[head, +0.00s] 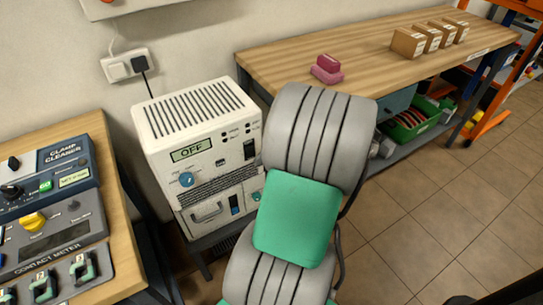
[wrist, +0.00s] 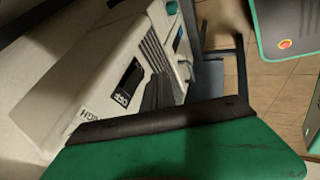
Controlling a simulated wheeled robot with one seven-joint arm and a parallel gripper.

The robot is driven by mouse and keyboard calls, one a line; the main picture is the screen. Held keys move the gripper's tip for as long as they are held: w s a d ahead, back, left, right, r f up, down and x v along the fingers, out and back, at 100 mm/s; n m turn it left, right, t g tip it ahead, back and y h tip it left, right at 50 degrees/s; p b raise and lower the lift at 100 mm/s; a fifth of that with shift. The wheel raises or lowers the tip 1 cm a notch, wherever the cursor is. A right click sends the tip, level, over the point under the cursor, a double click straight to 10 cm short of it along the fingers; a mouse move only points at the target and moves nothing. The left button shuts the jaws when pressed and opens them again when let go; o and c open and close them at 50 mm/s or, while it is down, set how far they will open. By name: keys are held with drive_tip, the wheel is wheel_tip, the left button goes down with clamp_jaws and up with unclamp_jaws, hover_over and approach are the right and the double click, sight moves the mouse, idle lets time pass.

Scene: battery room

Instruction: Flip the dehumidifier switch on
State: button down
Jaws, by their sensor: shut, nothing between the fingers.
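The white dehumidifier (head: 163,140) stands against the wall in the head view, with slots on top. Its display (head: 192,149) reads OFF. A blue knob (head: 187,180) is below the display. A black rocker switch (head: 250,150) is at the right of its front, beside my arm. In the wrist view the dehumidifier (wrist: 85,75) is tilted, and the black switch (wrist: 132,77) has an OFF label by it. My gripper (wrist: 163,88) is shut and empty, its dark fingers close to the front panel near the switch. I cannot tell whether they touch. My arm hides the gripper in the head view.
A lower unit (head: 210,213) with a handle and a small blue switch sits beneath. A panel bench with a contact meter (head: 50,243) is at left. A wooden bench (head: 290,65) at right holds pink blocks (head: 327,68) and boxes (head: 407,42). Tiled floor is free at right.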

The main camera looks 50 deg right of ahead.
sight(250, 158)
drive_tip(key=shift+w+d, duration=0.25)
drive_tip(key=shift+w, duration=0.45)
drive_tip(key=shift+w+d, duration=0.2)
drive_tip(key=shift+w, duration=0.5)
drive_tip(key=shift+f, duration=0.15)
drive_tip(key=shift+w+d+t+b, duration=0.15)
drive_tip(key=shift+t+b, duration=0.25)
drive_tip(key=shift+b, duration=0.4)
